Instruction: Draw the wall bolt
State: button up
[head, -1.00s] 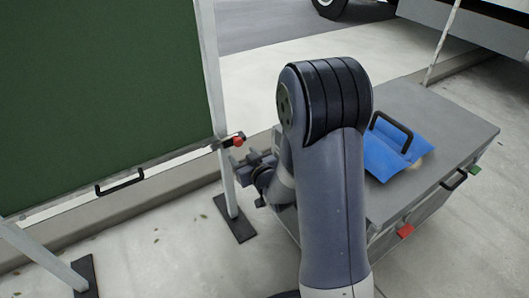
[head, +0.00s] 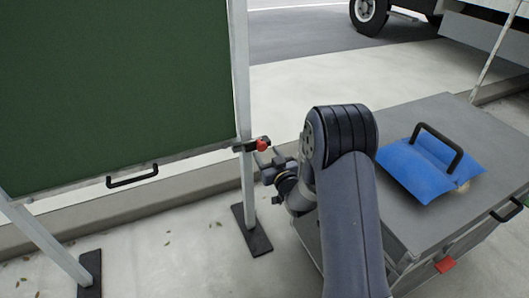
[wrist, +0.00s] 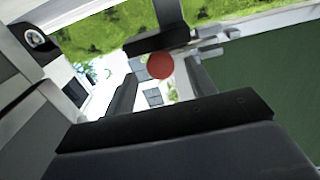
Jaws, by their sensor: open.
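The wall bolt is a small dark bar with a red knob (head: 263,144), mounted on the light post (head: 241,90) at the lower right corner of the green panel (head: 120,90). In the wrist view the red knob (wrist: 160,66) shows beyond and between my fingertips, with the dark bolt bar (wrist: 157,42) behind it. My gripper (head: 270,163) is open, just below and right of the knob in the head view. In the wrist view my gripper (wrist: 155,85) has its two fingers apart on either side of the knob. Whether they touch it cannot be told.
A grey chest (head: 450,115) stands at the right, with a blue bag with a black handle (head: 425,165) on top and a red tab (head: 445,265) on its side. A black handle (head: 132,176) sits at the panel's bottom edge. A truck wheel (head: 369,14) is behind.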

jog(key=shift+x, duration=1.4)
grip_shut()
